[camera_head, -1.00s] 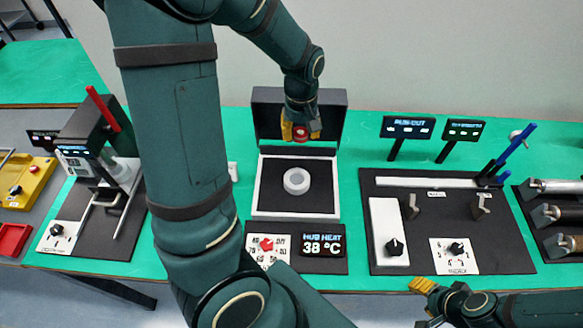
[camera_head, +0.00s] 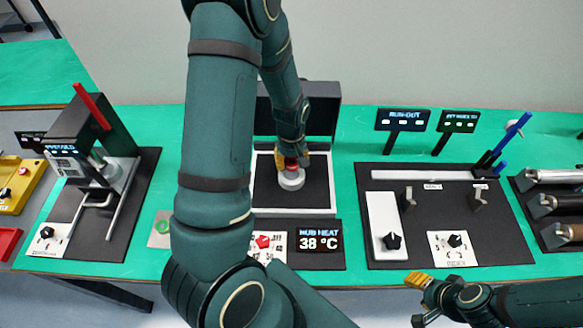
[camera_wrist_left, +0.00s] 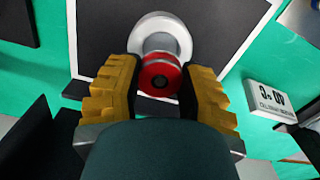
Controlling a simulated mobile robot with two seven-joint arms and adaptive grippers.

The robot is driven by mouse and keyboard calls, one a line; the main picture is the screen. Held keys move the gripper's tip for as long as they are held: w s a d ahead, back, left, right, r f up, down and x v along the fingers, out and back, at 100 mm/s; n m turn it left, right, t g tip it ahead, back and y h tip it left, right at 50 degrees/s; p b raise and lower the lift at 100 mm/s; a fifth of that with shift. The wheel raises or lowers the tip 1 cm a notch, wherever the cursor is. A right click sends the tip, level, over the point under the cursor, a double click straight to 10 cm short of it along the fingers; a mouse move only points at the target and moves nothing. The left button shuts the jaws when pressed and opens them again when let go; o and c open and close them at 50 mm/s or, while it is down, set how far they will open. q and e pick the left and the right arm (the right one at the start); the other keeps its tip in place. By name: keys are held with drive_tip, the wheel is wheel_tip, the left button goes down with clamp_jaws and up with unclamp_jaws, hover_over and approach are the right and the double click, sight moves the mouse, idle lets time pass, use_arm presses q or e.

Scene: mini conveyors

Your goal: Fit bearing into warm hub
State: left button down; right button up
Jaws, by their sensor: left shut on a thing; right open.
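The hub (camera_head: 291,183) is a pale grey ring on the black plate of the open hub heater (camera_head: 262,212). My left gripper (camera_head: 291,160) is shut on the bearing (camera_head: 290,165), a small part with a red face and dark centre, just above the hub. In the left wrist view the bearing (camera_wrist_left: 160,75) sits between the yellow fingers, and the hub (camera_wrist_left: 163,27) shows just beyond it, overlapping in the picture. I cannot tell whether they touch. My right gripper (camera_head: 420,282) is open and empty at the front edge.
The hub heat display (camera_head: 320,239) reads 38 °C, with a red knob (camera_head: 263,241) beside it. The heater's raised lid (camera_head: 325,110) stands behind my left gripper. A press with a red lever (camera_head: 92,108) is at left, a run-out station (camera_head: 345,240) at right.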

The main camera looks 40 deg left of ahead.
sight(292, 175)
use_arm(q)
drive_tip(key=shift+f, duration=1.6)
drive_tip(key=shift+f+b, duration=0.6)
drive_tip(key=shift+b, duration=0.1)
drive_tip(key=c, duration=0.6)
unclamp_jaws()
drive_tip(key=shift+r, duration=0.1)
drive_tip(key=shift+r+p, duration=0.55)
drive_tip(key=shift+p, duration=0.05)
wheel_tip(292, 175, up, 12)
drive_tip(key=shift+w+a+r+p, duration=0.1)
drive_tip(key=shift+a+p, duration=0.05)
drive_tip(key=shift+p, duration=0.5)
